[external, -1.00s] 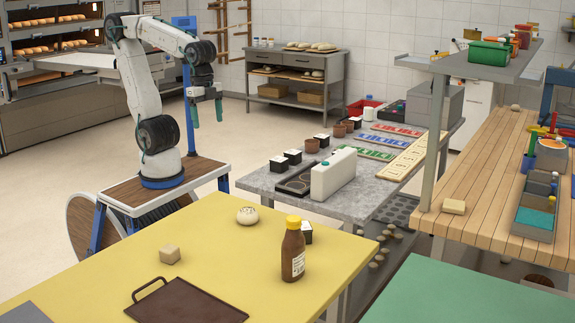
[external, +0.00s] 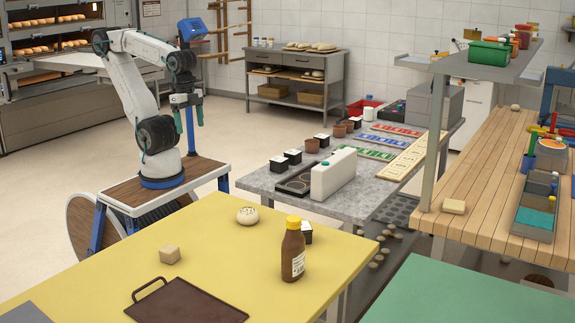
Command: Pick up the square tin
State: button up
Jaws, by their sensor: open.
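Several small black square containers with white tops, which may be square tins, stand on the grey table. Two are near its left end, a front one (external: 279,164) and one just behind it (external: 293,157). Another (external: 306,233) is partly hidden behind the sauce bottle on the yellow table. I cannot tell which one the task names. My gripper (external: 190,118) hangs open and empty, pointing down, left of the grey table and apart from all of them.
The yellow table (external: 215,235) in front holds a bottle (external: 293,250), a bun and a brown tray (external: 186,302). Open floor lies between my base and the grey table.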

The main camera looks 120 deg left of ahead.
jog(key=w+a+f+n+g, duration=0.2)
jog(key=a+f+n, duration=0.1)
jog(key=a, duration=0.2)
jog(key=m, duration=0.2)
send_over(279, 159)
notch_tip(279, 159, down, 14)
jog(key=shift+w+r, duration=0.1)
jog(key=shift+r, duration=0.1)
jog(key=shift+w+a+r+m+t, duration=0.1)
jog(key=shift+a+m+t, duration=0.05)
jog(key=shift+m+t, duration=0.15)
jog(key=shift+f, duration=0.2)
jog(key=f, duration=0.7)
jog(key=shift+d+f, duration=0.2)
jog(key=shift+d, duration=0.05)
jog(key=c, duration=1.2)
